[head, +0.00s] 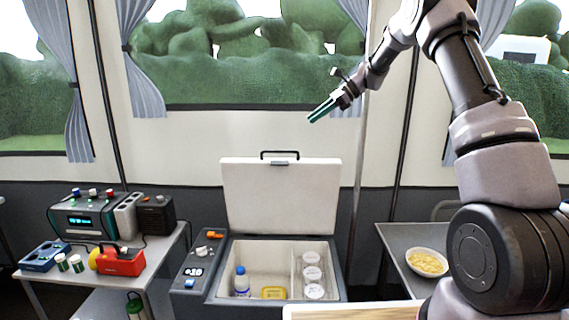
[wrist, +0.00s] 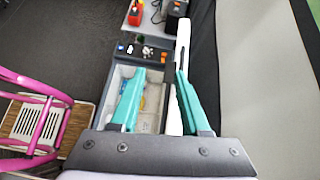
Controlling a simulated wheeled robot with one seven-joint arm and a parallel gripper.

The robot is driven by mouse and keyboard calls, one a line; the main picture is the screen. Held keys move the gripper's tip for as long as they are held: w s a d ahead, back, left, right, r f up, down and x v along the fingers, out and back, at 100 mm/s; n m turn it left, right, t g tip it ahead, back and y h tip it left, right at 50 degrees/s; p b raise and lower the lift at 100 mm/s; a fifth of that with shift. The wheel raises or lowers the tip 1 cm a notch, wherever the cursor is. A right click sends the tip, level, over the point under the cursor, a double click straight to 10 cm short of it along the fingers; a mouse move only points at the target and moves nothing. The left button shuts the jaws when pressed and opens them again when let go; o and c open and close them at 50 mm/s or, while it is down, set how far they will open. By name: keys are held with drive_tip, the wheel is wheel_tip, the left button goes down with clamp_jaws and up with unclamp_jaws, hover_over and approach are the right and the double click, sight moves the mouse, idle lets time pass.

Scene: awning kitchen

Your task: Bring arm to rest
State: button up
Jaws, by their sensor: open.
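My gripper (head: 322,110) is raised high in front of the wall panel, above and to the right of the open cooler's lid. Its teal fingers point down and to the left in the head view. In the wrist view my gripper (wrist: 155,92) shows two teal fingers spread apart with nothing held between them. The cooler and its lid lie well below and beyond the fingers there. My arm reaches up from the right side of the head view and bends over at the top.
The cooler (head: 225,285) stands open with its white lid (head: 280,195) upright. It holds a bottle (head: 241,282), a yellow item (head: 273,293) and several white-lidded containers. A left table holds devices. A bowl (head: 427,262) sits on the right table. A pink chair (wrist: 40,120) shows in the wrist view.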

drive_tip(key=s+d+r+n+t+h, duration=0.1)
drive_tip(key=s+d+r+n+h, duration=0.1)
drive_tip(key=s+r, duration=0.35)
drive_tip(key=s+d+r+n+t+h, duration=0.1)
drive_tip(key=s+d+r+n, duration=0.15)
drive_tip(key=s, duration=0.65)
drive_tip(key=s+d+r+n+t+h, duration=0.1)
drive_tip(key=s+d+r+n+h, duration=0.1)
drive_tip(key=s+r, duration=0.35)
drive_tip(key=s+d+f+n+t+h, duration=0.1)
drive_tip(key=s+d+f+n+t, duration=0.1)
drive_tip(key=s, duration=0.8)
drive_tip(key=s+d+f+n+t+h, duration=0.2)
drive_tip(key=s+d+n, duration=0.2)
drive_tip(key=s, duration=0.7)
drive_tip(key=shift+d+f+h, duration=0.25)
drive_tip(key=shift+d+h, duration=0.05)
drive_tip(key=shift+d, duration=0.2)
drive_tip(key=shift+a+n, duration=0.15)
drive_tip(key=shift+n, duration=0.1)
